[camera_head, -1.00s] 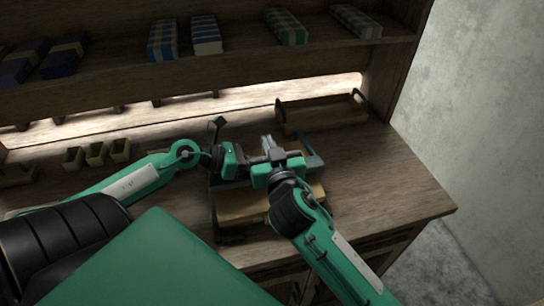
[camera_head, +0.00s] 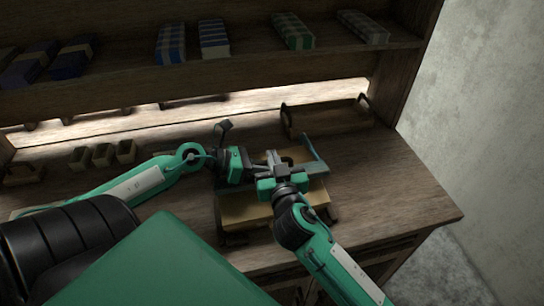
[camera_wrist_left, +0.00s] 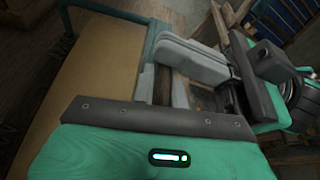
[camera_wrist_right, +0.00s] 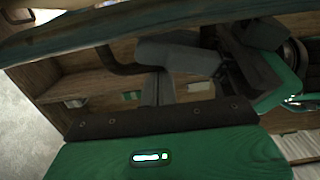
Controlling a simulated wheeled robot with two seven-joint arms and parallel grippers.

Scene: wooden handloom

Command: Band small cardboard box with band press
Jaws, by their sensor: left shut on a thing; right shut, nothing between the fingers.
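The band press (camera_head: 262,212) stands near the table's front edge, with a tan bed and a teal frame (camera_head: 316,158). The bed (camera_wrist_left: 92,75) and frame (camera_wrist_left: 150,38) also show in the left wrist view. My left gripper (camera_head: 257,163) is over the press, its fingers shut on a small brown thing (camera_wrist_left: 163,84), mostly hidden. I cannot tell whether this is the small cardboard box, which I cannot make out elsewhere. My right gripper (camera_head: 272,158) is shut and empty over the press, very close to the left one. Whether they touch is unclear.
A wooden tray with raised handles (camera_head: 325,116) stands behind the press at the right. Several small open boxes (camera_head: 103,155) stand at the left. A shelf (camera_head: 260,72) with folded cloths runs above the table. The table's right side (camera_head: 395,185) is clear.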

